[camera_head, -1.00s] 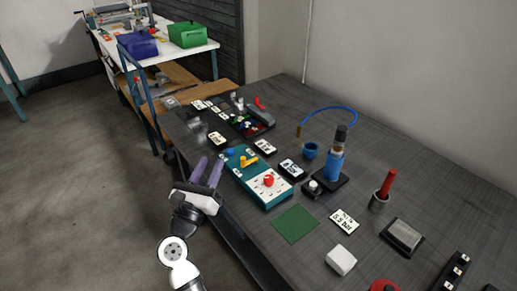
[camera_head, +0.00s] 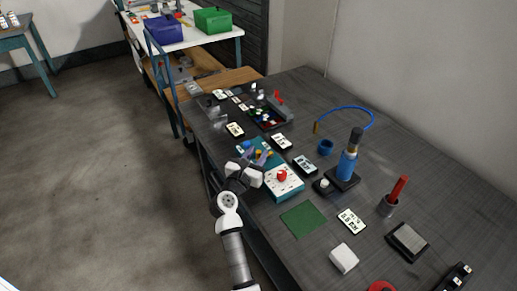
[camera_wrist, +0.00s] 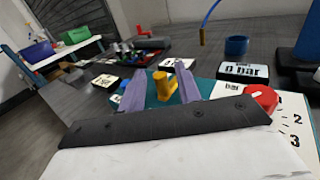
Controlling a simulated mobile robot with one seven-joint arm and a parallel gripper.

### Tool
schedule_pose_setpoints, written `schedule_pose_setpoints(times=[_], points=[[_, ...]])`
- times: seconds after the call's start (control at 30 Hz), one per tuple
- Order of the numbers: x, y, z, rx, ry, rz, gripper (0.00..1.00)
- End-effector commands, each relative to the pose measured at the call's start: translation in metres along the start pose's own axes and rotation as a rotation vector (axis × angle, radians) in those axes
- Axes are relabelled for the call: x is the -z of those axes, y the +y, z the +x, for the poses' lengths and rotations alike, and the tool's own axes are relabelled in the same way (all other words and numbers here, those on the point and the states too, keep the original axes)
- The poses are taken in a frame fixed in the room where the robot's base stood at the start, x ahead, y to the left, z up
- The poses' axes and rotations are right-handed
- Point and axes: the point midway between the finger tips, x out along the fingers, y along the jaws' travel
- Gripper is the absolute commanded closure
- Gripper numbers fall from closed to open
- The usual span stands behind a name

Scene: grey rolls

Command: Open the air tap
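A teal box (camera_head: 284,195) sits near the left edge of the grey bench, with a white dial plate and a red knob (camera_head: 282,175) on it. A yellow tap handle (camera_wrist: 164,86) stands on the same box. My gripper (camera_head: 264,150) is over the box's far half. In the wrist view its two purple fingers (camera_wrist: 160,70) are open, one on each side of the yellow handle. I cannot tell whether either finger touches it. The red knob (camera_wrist: 262,97) lies to the right of the fingers. In the head view, my gripper partly hides the yellow handle.
Labels lie around the box, including one reading "n bar" (camera_wrist: 242,71). A blue cup (camera_head: 325,147) and a blue-bodied device (camera_head: 347,166) stand to the right. A tray of small parts (camera_head: 266,116) lies beyond. A green mat (camera_head: 303,218) lies nearer.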

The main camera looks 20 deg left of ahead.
Motion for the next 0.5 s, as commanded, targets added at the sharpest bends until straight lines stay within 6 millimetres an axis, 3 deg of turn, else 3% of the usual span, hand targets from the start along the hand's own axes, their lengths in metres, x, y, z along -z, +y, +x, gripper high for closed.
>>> schedule_pose_setpoints(times=[0.2, 0.5], points=[[0.000, 0.000, 0.016, -0.001, 0.000, 0.001, 0.67], [0.000, 0.000, 0.017, -0.001, 0.000, 0.000, 0.69]])
